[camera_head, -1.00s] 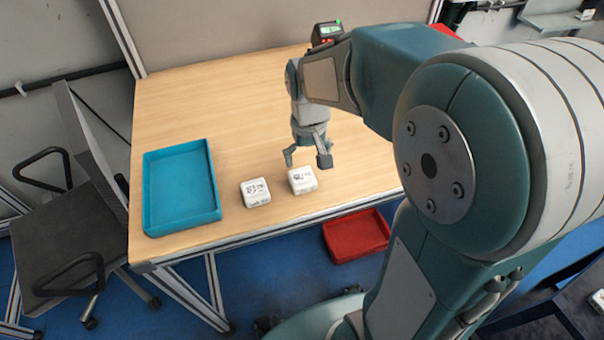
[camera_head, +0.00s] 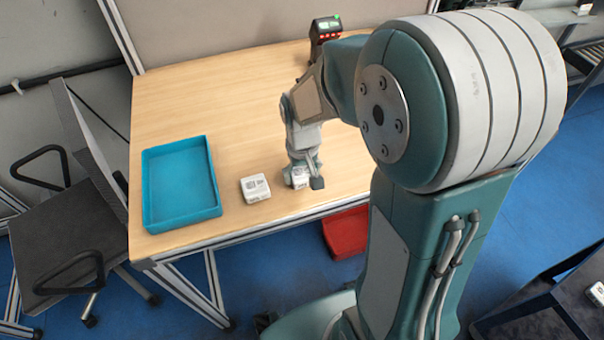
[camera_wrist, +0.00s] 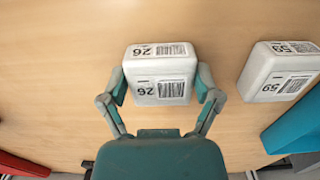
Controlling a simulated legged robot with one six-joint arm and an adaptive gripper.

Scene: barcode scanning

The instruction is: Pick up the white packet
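A white packet with black barcodes and the number 26 (camera_wrist: 160,75) rests near the table's front edge; in the head view it is partly hidden by my gripper (camera_head: 302,182). My gripper is lowered over it. In the wrist view my gripper (camera_wrist: 162,84) is open, with one finger beside each side of the packet; I cannot tell whether they touch it. A second white packet, marked 59 (camera_wrist: 282,72), lies apart from the first; in the head view it is to the left of my gripper (camera_head: 255,188).
A blue tray (camera_head: 181,217) lies on the left of the wooden table (camera_head: 230,110). A scanner with a green light (camera_head: 325,30) stands at the back. A red bin (camera_head: 346,232) is on the floor below the front edge. The table's middle is clear.

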